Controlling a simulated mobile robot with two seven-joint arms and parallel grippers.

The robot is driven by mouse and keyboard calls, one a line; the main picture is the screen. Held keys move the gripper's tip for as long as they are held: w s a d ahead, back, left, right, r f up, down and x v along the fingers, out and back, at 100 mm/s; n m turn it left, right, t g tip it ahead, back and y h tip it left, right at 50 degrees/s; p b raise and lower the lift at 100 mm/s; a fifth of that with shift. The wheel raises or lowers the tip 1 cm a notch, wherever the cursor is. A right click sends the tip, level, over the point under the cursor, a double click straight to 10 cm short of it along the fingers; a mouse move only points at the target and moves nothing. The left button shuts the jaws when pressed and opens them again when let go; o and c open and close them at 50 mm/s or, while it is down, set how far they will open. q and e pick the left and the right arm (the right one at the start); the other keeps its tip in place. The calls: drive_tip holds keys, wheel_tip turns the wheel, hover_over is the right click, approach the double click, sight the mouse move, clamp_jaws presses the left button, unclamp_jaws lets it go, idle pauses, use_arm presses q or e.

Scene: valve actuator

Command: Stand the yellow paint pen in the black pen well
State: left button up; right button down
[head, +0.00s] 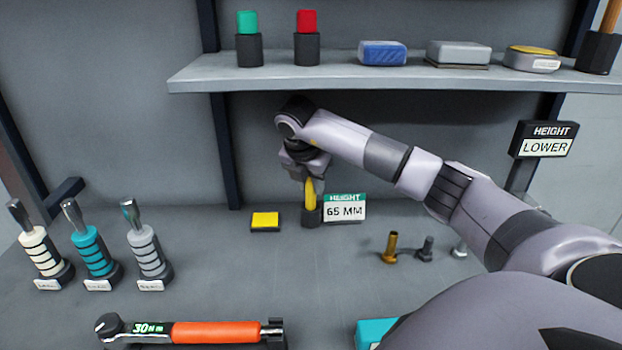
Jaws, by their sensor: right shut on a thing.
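The yellow paint pen (310,192) is upright, or close to it, below my right gripper (308,180), which is shut on its upper part. The black pen well (312,216) stands on the bench directly under the pen, beside the "65 MM" height sign (345,209). The pen's lower part overlaps the well in the picture; I cannot tell how deep it sits inside or whether it touches the bottom. The gripper fingers hide the pen's top. My left gripper is not in view.
A shelf (390,78) with pens and boxes hangs above my right wrist. A yellow pad (265,221) lies left of the well. Several bolts (391,247) stand to the right. Screwdrivers (93,250) stand at the left, an orange torque wrench (215,332) lies in front.

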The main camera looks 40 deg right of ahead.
drive_tip(key=shift+w+d+r+g+y+p, duration=0.2)
drive_tip(key=shift+w+r+g+y+p, duration=0.1)
drive_tip(key=shift+g+p, duration=0.1)
drive_tip(key=shift+f, duration=1.6)
drive_tip(key=shift+f+b, duration=0.15)
drive_tip(key=shift+b, duration=0.15)
drive_tip(key=c, duration=0.9)
unclamp_jaws()
drive_tip(key=shift+o, duration=0.2)
